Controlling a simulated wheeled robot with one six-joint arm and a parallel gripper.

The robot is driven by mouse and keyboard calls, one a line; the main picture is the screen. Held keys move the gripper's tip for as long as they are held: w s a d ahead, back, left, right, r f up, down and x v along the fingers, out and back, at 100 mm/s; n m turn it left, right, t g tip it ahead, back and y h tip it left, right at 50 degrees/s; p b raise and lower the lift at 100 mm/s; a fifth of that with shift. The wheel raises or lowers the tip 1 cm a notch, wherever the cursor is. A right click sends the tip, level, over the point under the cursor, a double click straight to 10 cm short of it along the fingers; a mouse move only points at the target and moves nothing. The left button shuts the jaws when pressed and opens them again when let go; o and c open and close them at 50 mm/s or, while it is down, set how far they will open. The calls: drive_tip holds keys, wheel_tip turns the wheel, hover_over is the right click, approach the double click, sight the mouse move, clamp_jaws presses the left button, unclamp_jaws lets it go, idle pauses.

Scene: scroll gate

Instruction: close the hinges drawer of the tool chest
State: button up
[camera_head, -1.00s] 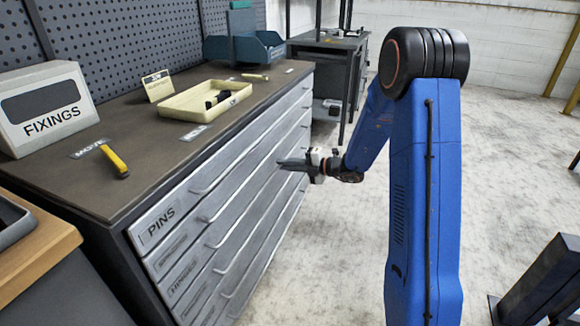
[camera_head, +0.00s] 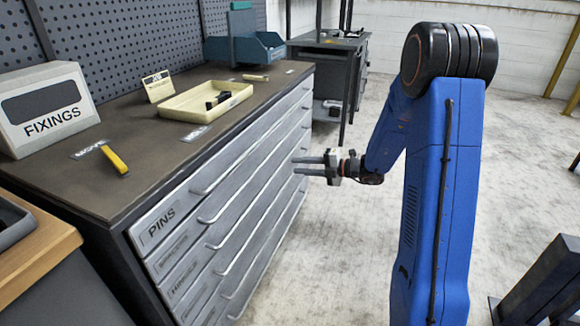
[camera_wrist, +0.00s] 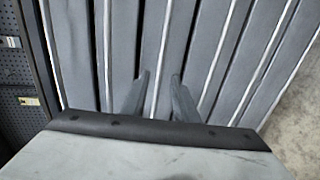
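The grey tool chest (camera_head: 122,232) stands left of centre, with a stack of long drawers. The top drawer reads PINS; a lower front with a small, hard-to-read label seems to be the hinges drawer (camera_head: 184,277). The drawer fronts look about flush, and I see no drawer clearly standing out. My gripper (camera_head: 300,165) is in front of the chest's right part, fingers pointing left at the fronts, apart and empty. In the wrist view the two fingers (camera_wrist: 160,85) are spread before several drawer fronts and handle bars. I cannot tell whether they touch a front.
On the chest top are a FIXINGS box (camera_head: 48,105), a yellow-handled tool (camera_head: 115,160), a cream tray (camera_head: 205,102) and a blue bin (camera_head: 245,48). A wooden-edged bench (camera_head: 40,250) is at the near left. The floor (camera_head: 330,270) right of the chest is clear.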

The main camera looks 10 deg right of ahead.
drive_tip(key=v, duration=1)
drive_tip(key=shift+s+d, duration=0.25)
drive_tip(key=shift+r, duration=0.1)
drive_tip(key=s+a+r+n+g+h, duration=0.2)
drive_tip(key=s+a+r+n+g, duration=0.15)
drive_tip(key=s+a+n, duration=0.45)
drive_tip(key=s+a+r+n+g+h, duration=0.2)
drive_tip(key=s+a+n+g, duration=0.25)
drive_tip(key=s+n, duration=0.85)
drive_tip(key=s+d+r+n+t+h, duration=0.1)
drive_tip(key=s+d+n+h, duration=0.2)
drive_tip(key=s+n, duration=0.5)
drive_tip(key=s+d+r+n+t+h, duration=0.2)
drive_tip(key=s+d+n+h, duration=0.2)
drive_tip(key=s+n, duration=0.4)
drive_tip(key=n+h, duration=0.1)
drive_tip(key=n, duration=0.5)
drive_tip(key=shift+s+t+h, duration=0.3)
drive_tip(key=shift+s+h, duration=0.1)
